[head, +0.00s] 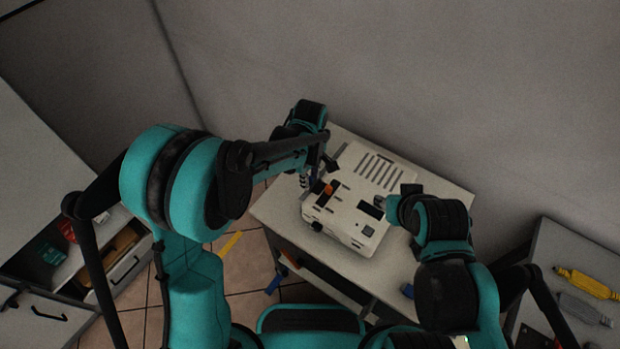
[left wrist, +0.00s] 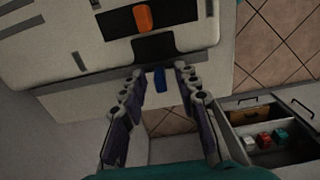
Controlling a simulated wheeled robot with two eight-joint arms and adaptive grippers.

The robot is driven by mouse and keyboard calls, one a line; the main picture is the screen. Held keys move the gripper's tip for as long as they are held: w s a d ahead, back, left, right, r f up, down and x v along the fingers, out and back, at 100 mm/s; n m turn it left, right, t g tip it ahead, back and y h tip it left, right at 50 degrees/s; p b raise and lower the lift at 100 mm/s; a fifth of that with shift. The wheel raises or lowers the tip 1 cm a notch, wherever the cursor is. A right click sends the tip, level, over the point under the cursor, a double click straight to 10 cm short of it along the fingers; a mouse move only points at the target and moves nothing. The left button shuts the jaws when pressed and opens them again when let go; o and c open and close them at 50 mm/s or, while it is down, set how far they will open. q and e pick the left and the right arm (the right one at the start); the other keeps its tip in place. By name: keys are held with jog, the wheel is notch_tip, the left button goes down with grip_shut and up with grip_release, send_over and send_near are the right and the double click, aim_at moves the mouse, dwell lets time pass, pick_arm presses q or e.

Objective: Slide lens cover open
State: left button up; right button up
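A white boxy device (head: 345,212) with a slotted vent stands on the table. An orange tab (head: 330,188) sits in a dark slot on its top near the left side; it also shows in the left wrist view (left wrist: 143,18). I cannot tell for sure which part is the lens cover. My left gripper (left wrist: 158,72) is open, its fingers spread at the device's edge by a dark recess (left wrist: 168,46), short of the orange tab. A small blue piece (left wrist: 160,80) shows between the fingers; whether they touch it is unclear. My right gripper's fingers are hard to make out beside the device's right side.
The pale table (head: 275,210) has some bare room left of the device. An open drawer (left wrist: 270,142) with small items is at the left. A side table at the right holds a yellow tool (head: 587,283) and a grey one (head: 584,309).

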pick_arm(q)
grip_shut()
jog(key=w+d, duration=0.5)
jog(key=w, duration=0.2)
jog(key=shift+w, duration=0.35)
jog(key=shift+d, duration=0.1)
grip_release()
jog(key=shift+w+d, duration=0.1)
notch_tip(320, 180, up, 12)
